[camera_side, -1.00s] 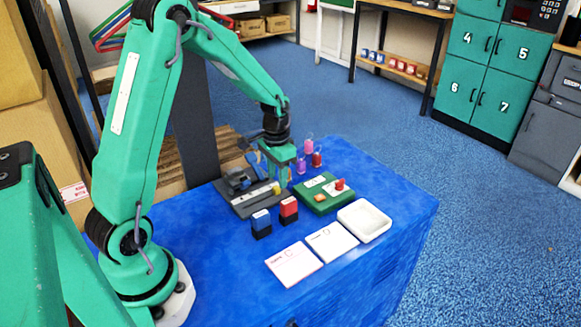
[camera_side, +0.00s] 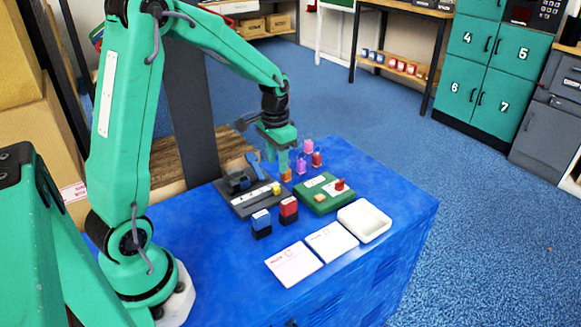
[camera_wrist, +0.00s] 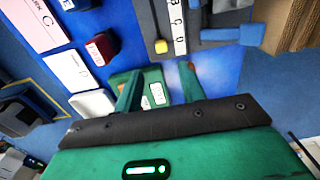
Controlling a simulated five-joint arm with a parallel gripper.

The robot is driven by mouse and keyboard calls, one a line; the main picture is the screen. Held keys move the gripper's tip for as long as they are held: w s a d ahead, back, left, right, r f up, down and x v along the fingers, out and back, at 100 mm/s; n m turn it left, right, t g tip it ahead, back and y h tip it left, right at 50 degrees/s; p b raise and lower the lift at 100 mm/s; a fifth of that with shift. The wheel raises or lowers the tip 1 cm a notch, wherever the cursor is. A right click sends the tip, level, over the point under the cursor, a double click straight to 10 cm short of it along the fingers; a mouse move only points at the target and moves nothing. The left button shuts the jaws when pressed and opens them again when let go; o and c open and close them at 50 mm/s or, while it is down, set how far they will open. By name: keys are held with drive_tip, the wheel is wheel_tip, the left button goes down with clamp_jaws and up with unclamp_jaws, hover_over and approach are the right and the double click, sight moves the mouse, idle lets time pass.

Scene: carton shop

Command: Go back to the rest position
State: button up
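My gripper (camera_side: 285,162) hangs above the back of the blue table, between the dark device and the green board. In the wrist view its two green fingers (camera_wrist: 160,88) stand apart, with nothing visible between them except the surfaces below. An orange piece (camera_side: 286,176) shows just under the fingertips; I cannot tell whether they touch it. Purple (camera_side: 300,167), red (camera_side: 317,160) and pink (camera_side: 308,147) pieces stand to its right.
A dark device (camera_side: 245,205) with a blue lever (camera_side: 254,162) lies to the left. A green board (camera_side: 310,204), white tray (camera_side: 364,221), two cards (camera_side: 294,264), a blue stamp (camera_side: 261,224) and a red stamp (camera_side: 288,211) occupy the table (camera_side: 392,190). The right side is clear.

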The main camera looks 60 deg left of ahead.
drive_tip(key=s+d+r+t, duration=0.5)
drive_tip(key=s+d+r, duration=0.7)
drive_tip(key=s, duration=0.5)
wheel_tip(320, 180, up, 2)
drive_tip(key=shift+d+r, duration=0.1)
drive_tip(key=shift+d, duration=0.1)
